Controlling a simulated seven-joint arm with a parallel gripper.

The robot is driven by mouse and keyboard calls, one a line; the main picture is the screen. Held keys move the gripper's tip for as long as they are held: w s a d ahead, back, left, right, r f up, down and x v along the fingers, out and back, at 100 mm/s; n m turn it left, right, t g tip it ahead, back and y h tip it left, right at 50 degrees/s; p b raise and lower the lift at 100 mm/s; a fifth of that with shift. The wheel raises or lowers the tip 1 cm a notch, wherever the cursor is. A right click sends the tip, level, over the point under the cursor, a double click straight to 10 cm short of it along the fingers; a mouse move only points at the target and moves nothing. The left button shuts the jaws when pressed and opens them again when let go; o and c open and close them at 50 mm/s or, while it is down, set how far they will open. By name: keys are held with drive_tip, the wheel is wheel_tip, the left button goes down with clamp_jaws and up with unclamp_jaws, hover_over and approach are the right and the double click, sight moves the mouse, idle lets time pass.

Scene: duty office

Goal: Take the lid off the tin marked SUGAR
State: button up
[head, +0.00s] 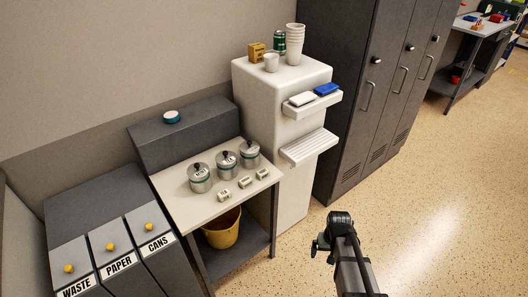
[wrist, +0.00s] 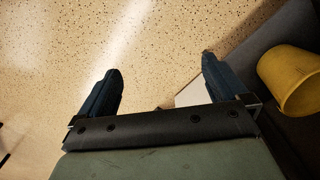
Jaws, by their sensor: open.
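Three metal tins with dark-knobbed lids stand in a row on the light top of a small table (head: 184,205) in the head view: a left tin (head: 200,183), a middle tin (head: 227,168) and a right tin (head: 249,158). All three lids are on. Small cards (head: 224,196) lie in front of the tins; the lettering is too small for me to tell which tin is SUGAR. My gripper (wrist: 161,85) is open and empty in the wrist view, its two dark fingers apart above the speckled floor. In the head view my arm is right of the table, well away from the tins.
A yellow bucket (head: 222,229) is under the table; it also shows in the wrist view (wrist: 292,80). A white cabinet (head: 262,95) with jutting shelves and dark lockers (head: 352,90) stand to the right. Bins (head: 112,238) stand left. Floor around my arm is clear.

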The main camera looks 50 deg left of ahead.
drive_tip(key=a+r+n+y, duration=0.1)
drive_tip(key=a+r, duration=0.3)
drive_tip(key=a, duration=0.3)
drive_tip(key=s+a+r+t, duration=0.1)
drive_tip(key=a+r, duration=0.4)
drive_tip(key=a, duration=0.3)
drive_tip(key=a+r+n+y, duration=0.1)
drive_tip(key=a+r, duration=0.3)
drive_tip(key=a, duration=0.3)
wheel_tip(320, 180, up, 24)
drive_tip(key=n+g+h, duration=0.1)
drive_tip(key=n+h, duration=0.1)
drive_tip(key=n, duration=0.1)
hover_over(249, 142)
wheel_tip(249, 142, down, 13)
drive_tip(key=shift+w+f, duration=0.1)
drive_tip(key=shift+w, duration=0.05)
drive_tip(key=shift+c, duration=0.4)
drive_tip(key=c, duration=0.7)
